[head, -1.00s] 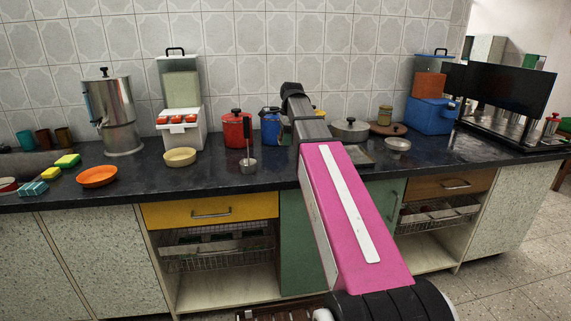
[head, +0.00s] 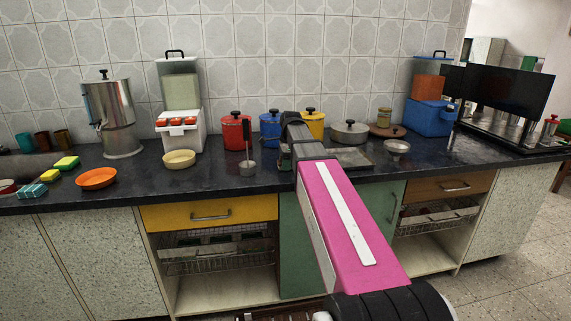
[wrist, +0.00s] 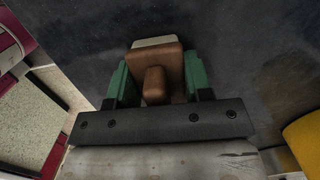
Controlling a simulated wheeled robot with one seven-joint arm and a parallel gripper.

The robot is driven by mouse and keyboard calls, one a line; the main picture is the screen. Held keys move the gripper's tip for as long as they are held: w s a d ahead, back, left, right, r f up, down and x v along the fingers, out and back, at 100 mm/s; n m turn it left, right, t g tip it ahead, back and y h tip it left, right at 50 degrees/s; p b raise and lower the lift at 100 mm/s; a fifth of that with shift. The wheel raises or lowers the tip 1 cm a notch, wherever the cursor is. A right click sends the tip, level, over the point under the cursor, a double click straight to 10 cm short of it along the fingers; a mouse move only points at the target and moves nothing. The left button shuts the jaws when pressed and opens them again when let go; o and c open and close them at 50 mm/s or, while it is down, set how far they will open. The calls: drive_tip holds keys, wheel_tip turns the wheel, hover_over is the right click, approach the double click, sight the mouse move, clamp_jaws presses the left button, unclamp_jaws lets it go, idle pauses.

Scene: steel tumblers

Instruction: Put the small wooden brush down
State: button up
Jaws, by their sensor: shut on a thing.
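My gripper (wrist: 158,82) shows in the wrist view with its two green fingers closed on the sides of the small wooden brush (wrist: 155,60). The brush is a brown wooden block with a rounded knob facing the camera and a pale strip at its far edge. Beyond it lies the dark countertop (wrist: 245,50); I cannot tell whether the brush touches it.
A steel bowl (head: 396,148) is to the right.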

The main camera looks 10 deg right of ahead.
drive_tip(key=shift+s+f, duration=0.1)
drive_tip(key=shift+f, duration=0.3)
drive_tip(key=shift+s+f, duration=0.1)
drive_tip(key=shift+f, duration=0.15)
drive_tip(key=o, duration=0.8)
drive_tip(key=shift+o, duration=0.5)
drive_tip(key=shift+s, duration=0.3)
drive_tip(key=shift+c, duration=0.6)
drive_tip(key=shift+o, duration=0.6)
drive_tip(key=r, duration=0.4)
drive_tip(key=d+r, duration=0.1)
drive_tip(key=r, duration=0.4)
drive_tip(key=w+r, duration=0.1)
drive_tip(key=r, duration=0.3)
drive_tip(key=shift+d+r, duration=0.15)
drive_tip(key=shift+d, duration=0.05)
drive_tip(key=shift+s, duration=0.15)
